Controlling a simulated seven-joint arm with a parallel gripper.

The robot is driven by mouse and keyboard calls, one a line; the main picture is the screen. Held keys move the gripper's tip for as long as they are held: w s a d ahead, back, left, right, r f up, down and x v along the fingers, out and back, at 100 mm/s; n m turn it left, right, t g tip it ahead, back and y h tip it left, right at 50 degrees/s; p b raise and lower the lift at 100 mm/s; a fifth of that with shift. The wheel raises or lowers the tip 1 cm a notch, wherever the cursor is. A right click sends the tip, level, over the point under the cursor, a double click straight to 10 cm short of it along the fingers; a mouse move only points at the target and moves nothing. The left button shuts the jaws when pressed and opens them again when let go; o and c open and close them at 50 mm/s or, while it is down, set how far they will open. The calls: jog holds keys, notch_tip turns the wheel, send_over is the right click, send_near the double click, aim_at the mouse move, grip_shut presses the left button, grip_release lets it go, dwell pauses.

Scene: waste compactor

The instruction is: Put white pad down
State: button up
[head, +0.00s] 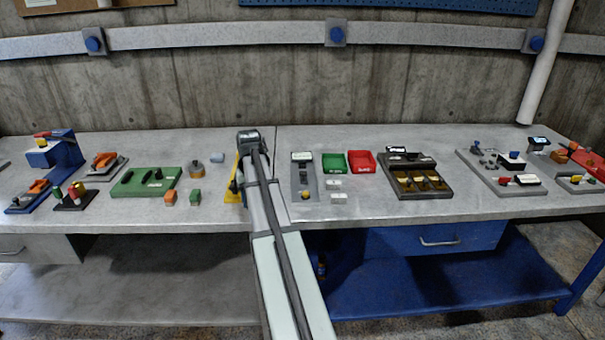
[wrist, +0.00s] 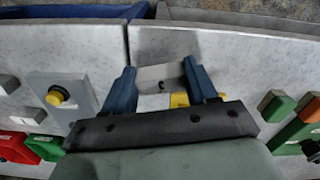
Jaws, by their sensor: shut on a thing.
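In the wrist view my gripper (wrist: 159,72) has its two blue fingers shut on a pale, flat piece, which I take to be the white pad (wrist: 154,76). The pad spans the space between the fingers and has a small dark spot near its lower edge. A grey tabletop (wrist: 235,60) shows beyond it; I cannot tell whether the pad touches it. A yellow piece (wrist: 180,99) shows just below the pad, partly hidden by my gripper. In the head view my arm hides the fingers and the pad, and a yellow stand (head: 233,181) shows at its left side.
Right of my arm in the head view are a grey plate with a yellow button (head: 304,180), a green bin (head: 333,163), a red bin (head: 362,161) and two small white blocks (head: 334,184). To the left are a green board (head: 146,182) and small orange and green blocks (head: 195,197).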

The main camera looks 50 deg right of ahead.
jog(key=d+r+m, duration=0.1)
jog(key=d, duration=0.6)
jog(key=d+r, duration=0.2)
jog(key=d, duration=0.5)
jog(key=d+r+m, duration=0.1)
jog(key=d+r, duration=0.1)
jog(key=d, duration=0.5)
jog(key=shift+s+d+r+m, duration=0.2)
jog(key=shift+d+m, duration=0.1)
jog(key=shift+d, duration=0.1)
send_near(303, 165)
jog(key=s+a+r, duration=0.2)
jog(key=shift+a+f, duration=0.2)
jog(key=shift+f, duration=4.85)
jog(key=shift+f, duration=0.1)
jog(key=o, duration=1.1)
jog(key=shift+c, duration=0.2)
notch_tip(303, 165, up, 12)
